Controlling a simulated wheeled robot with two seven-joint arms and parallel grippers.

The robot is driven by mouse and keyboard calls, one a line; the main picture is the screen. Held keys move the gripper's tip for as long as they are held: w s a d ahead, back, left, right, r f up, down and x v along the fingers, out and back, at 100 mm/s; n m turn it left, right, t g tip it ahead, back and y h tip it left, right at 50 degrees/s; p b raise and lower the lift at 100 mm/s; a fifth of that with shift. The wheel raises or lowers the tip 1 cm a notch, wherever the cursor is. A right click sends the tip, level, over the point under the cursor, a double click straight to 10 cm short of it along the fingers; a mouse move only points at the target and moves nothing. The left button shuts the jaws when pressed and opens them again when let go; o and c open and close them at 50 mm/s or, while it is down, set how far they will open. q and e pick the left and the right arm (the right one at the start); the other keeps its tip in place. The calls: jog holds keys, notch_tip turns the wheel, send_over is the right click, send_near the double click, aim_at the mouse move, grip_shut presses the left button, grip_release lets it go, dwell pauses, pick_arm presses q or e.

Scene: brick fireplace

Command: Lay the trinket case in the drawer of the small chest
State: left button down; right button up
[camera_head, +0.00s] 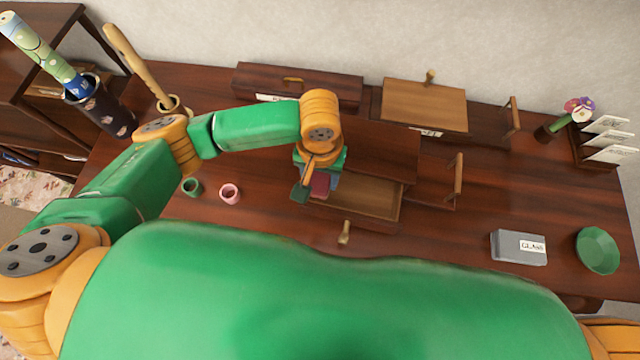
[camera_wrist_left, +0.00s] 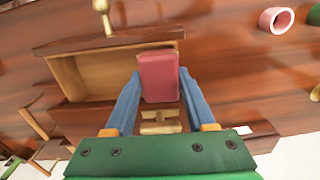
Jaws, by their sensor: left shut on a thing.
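My left gripper (camera_head: 318,186) is shut on the trinket case, a dark red box (camera_head: 321,183). In the left wrist view the case (camera_wrist_left: 158,78) sits between the two blue fingers (camera_wrist_left: 157,92). The small chest (camera_head: 382,143) is dark wood, and its drawer (camera_head: 372,196) is pulled out toward me, with a brass knob (camera_head: 344,232) on its front. The visible part of the drawer's inside (camera_wrist_left: 98,76) is empty. The case overlaps one end of the drawer in both views; I cannot tell its height above it. My right gripper is out of view.
A side drawer with a handle (camera_head: 457,181) sticks out right of the chest. Green (camera_head: 192,187) and pink (camera_head: 230,193) rings lie on the left. A grey box labelled GLASS (camera_head: 518,247) and a green bowl (camera_head: 598,250) are on the right. Wooden boxes stand behind.

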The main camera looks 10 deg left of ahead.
pick_arm(q)
jog(key=shift+f, duration=0.9)
jog(key=shift+w+r, duration=0.1)
jog(key=shift+r, duration=0.25)
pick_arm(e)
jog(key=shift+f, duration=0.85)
pick_arm(q)
jog(key=shift+f, duration=0.15)
jog(key=shift+f, duration=0.45)
jog(key=shift+c, duration=1.2)
grip_release()
